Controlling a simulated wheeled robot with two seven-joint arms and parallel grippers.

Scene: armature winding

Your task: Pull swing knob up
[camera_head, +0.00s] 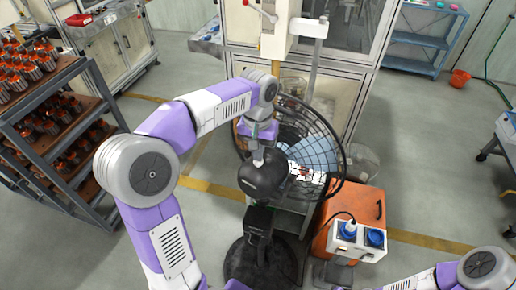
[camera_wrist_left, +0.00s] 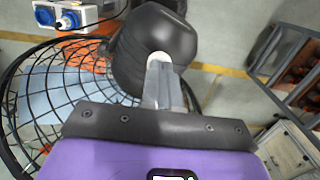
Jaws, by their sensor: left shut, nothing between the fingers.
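A black floor fan stands in the middle of the head view, its dark motor housing (camera_head: 262,176) behind a round wire cage (camera_head: 318,135). The housing also fills the top middle of the left wrist view (camera_wrist_left: 150,40). The small pale swing knob (camera_wrist_left: 160,58) is on the housing, right at my fingertips and partly hidden by them. My left gripper (camera_head: 258,150) comes down onto the housing from above. In the left wrist view its fingers (camera_wrist_left: 163,80) are closed together with nothing between them. The knob is beside or under the tips; contact is unclear. My right gripper is outside the views.
An orange cabinet (camera_head: 347,217) with a white socket box (camera_head: 357,240) stands right of the fan. A machine frame (camera_head: 300,70) is behind it. A rack of copper-wound parts (camera_head: 75,120) stands at left.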

